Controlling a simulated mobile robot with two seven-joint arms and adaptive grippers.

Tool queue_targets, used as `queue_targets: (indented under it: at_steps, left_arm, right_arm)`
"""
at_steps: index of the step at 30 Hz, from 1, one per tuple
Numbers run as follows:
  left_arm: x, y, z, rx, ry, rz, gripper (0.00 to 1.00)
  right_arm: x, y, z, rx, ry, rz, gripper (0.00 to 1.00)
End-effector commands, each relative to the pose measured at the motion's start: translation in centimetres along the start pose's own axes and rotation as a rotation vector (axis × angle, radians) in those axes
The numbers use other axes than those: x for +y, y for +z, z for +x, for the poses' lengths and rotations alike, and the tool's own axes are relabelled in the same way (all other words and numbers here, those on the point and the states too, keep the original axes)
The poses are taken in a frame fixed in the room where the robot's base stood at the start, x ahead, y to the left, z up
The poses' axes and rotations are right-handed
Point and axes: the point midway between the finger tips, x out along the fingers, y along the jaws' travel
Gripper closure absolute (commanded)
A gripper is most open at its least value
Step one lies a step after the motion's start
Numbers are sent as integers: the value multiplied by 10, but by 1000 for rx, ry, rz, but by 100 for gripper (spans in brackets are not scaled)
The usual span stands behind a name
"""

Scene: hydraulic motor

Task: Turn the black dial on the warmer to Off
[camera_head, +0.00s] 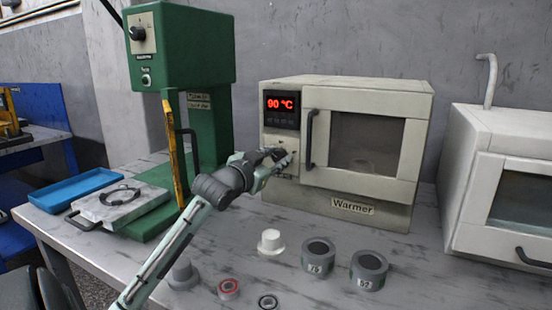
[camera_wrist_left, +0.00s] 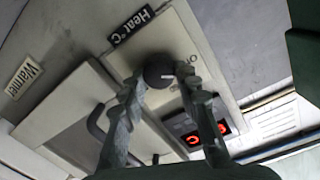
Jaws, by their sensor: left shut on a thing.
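The warmer (camera_head: 352,198) is a cream box on the bench with its door shut and a red display (camera_head: 281,104) reading 90 °C. Its black dial (camera_wrist_left: 158,72) sits on the control panel under the display, between a "Heat °C" label and an "O..." marking partly hidden by a finger. My left gripper (camera_head: 281,157) reaches the panel at the dial. In the left wrist view, the fingers of my left gripper (camera_wrist_left: 160,82) are shut on the dial, one on each side. In the head view the gripper mostly hides the dial. My right gripper is not in view.
A green press (camera_head: 192,50) with a yellow bar stands left. A blue tray (camera_head: 75,187) and a metal plate (camera_head: 118,205) lie beside it. Grey cups (camera_head: 318,256), a white part (camera_head: 270,242) and rings sit in front. Another cream machine (camera_head: 505,140) stands right.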

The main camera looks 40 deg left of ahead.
Motion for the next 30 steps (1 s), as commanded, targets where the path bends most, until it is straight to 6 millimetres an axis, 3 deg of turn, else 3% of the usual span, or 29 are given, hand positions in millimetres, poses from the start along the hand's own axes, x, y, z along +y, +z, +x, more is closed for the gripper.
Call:
queue_targets:
  at_steps: [12, 30]
  left_arm:
    - [0, 2, 0, 7, 8, -216, 98]
    - [0, 3, 0, 7, 10, -255, 98]
  right_arm:
    - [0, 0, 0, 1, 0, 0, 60]
    - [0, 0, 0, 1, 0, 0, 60]
